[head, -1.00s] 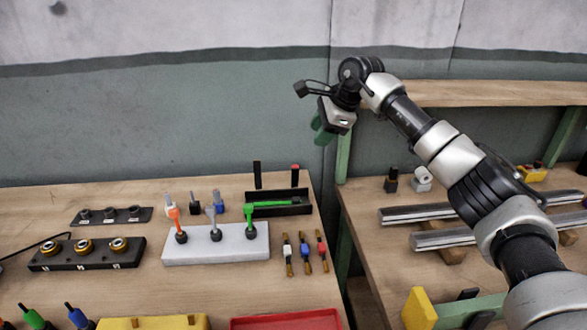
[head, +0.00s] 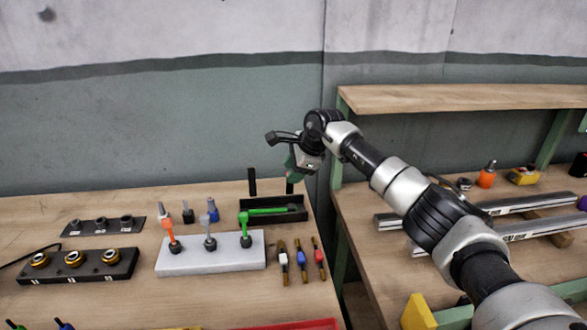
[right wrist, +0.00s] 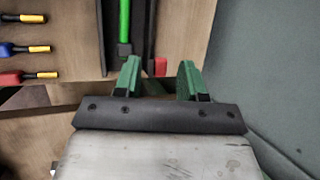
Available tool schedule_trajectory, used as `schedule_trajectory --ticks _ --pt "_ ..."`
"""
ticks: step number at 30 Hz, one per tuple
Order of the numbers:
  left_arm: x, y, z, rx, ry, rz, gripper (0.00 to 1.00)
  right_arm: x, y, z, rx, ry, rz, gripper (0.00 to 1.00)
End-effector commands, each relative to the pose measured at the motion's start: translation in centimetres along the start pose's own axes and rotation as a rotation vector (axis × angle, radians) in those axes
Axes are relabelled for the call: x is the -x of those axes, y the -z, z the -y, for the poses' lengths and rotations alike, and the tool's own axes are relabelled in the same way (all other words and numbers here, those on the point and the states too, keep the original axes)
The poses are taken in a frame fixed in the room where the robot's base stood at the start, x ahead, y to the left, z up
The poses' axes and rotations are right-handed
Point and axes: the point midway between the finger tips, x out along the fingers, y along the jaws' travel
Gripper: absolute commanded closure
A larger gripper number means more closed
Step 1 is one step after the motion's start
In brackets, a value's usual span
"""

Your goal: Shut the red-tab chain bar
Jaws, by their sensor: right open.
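The red tab (right wrist: 160,66) shows in the right wrist view at the end of a dark bar, between my open fingertips in the picture and beyond them. In the head view a short dark upright (head: 290,187) shows at the back right of the black tray (head: 294,215); my gripper hides its red top. My right gripper (head: 291,170) is just above that upright, open and empty; it also shows in the right wrist view (right wrist: 160,82). I cannot tell whether a finger touches the tab. My left gripper is out of view.
A green-handled tool (head: 265,211) lies in the tray. A second dark upright (head: 252,181) stands at its back left. A white block (head: 210,255) with several coloured tools is in front. Small blue, red and white-banded pieces (head: 301,259) lie to the right. The wall is close behind.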

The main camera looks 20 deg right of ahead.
Motion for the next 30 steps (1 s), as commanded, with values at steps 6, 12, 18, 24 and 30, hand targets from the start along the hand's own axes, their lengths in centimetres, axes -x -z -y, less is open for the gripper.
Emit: schedule_trajectory --ticks 6,12,18,24,30 --pt "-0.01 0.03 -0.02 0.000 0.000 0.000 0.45 -0.04 0.00 0.00 0.000 0.000 0.000 0.60" --pt "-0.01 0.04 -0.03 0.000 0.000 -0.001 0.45 -0.01 0.00 0.00 0.000 0.000 0.000 0.90" --pt "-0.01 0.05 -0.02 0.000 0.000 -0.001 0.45 0.01 0.00 0.01 0.001 0.001 0.000 1.00" --pt "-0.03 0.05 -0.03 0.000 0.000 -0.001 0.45 0.02 0.00 0.01 0.002 0.002 0.000 1.00" --pt "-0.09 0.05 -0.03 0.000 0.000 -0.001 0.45 0.04 0.01 -0.01 0.004 0.006 0.000 1.00"
